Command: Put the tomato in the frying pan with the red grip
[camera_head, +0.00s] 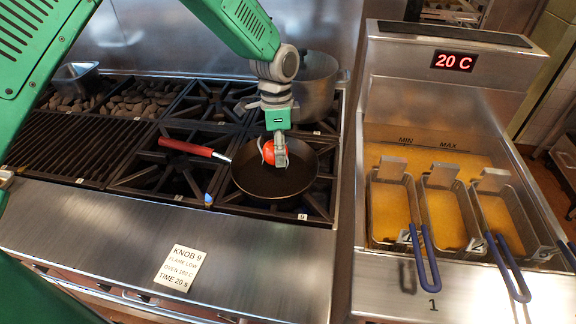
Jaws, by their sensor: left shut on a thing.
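The frying pan (259,183) with the red grip (186,148) sits on the front right burner of the stove. Its handle points left and slightly away from me. My left gripper (275,154) reaches down over the pan and is shut on the red tomato (268,153). The tomato is at the pan's upper middle, and the gripper partly hides it. I cannot tell whether the tomato touches the pan's bottom. My right gripper is not in view.
A large metal pot (317,86) stands behind the pan. A fryer (440,150) with several blue-handled baskets is on the right. A grill grate (75,145) and a metal container (76,77) are on the left. A sign (180,268) lies on the front ledge.

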